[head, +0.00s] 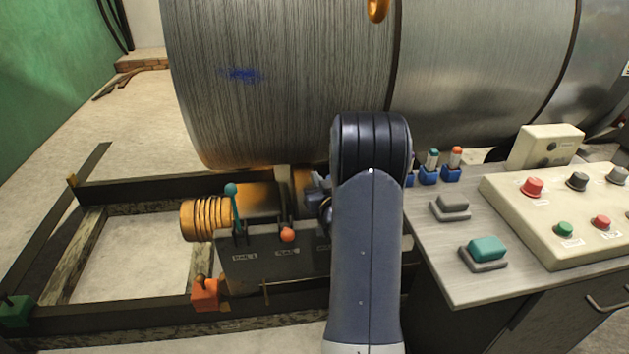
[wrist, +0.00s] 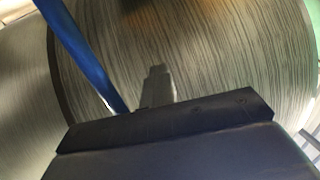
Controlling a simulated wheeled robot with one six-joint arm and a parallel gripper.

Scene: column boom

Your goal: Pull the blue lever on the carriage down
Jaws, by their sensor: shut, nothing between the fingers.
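The blue lever (wrist: 84,55) crosses the upper left of the wrist view as a slanted bar. Its lower end goes behind the dark body of my gripper. My gripper (wrist: 160,72) is shut and empty, its narrow grey fingertips just right of the lever, with a gap showing between them in the picture. I cannot tell their difference in depth. In the head view my arm covers the blue lever and most of my gripper. The dark carriage panel (head: 262,262) shows left of my arm, with a teal lever (head: 234,206) standing up and an orange-knobbed lever (head: 287,235).
A large metal drum (head: 285,80) fills the space behind the carriage and the wrist view's background. A control desk (head: 440,255) with a button box (head: 565,235) stands close on the right. Dark frame rails (head: 120,320) lie at the left, around open floor.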

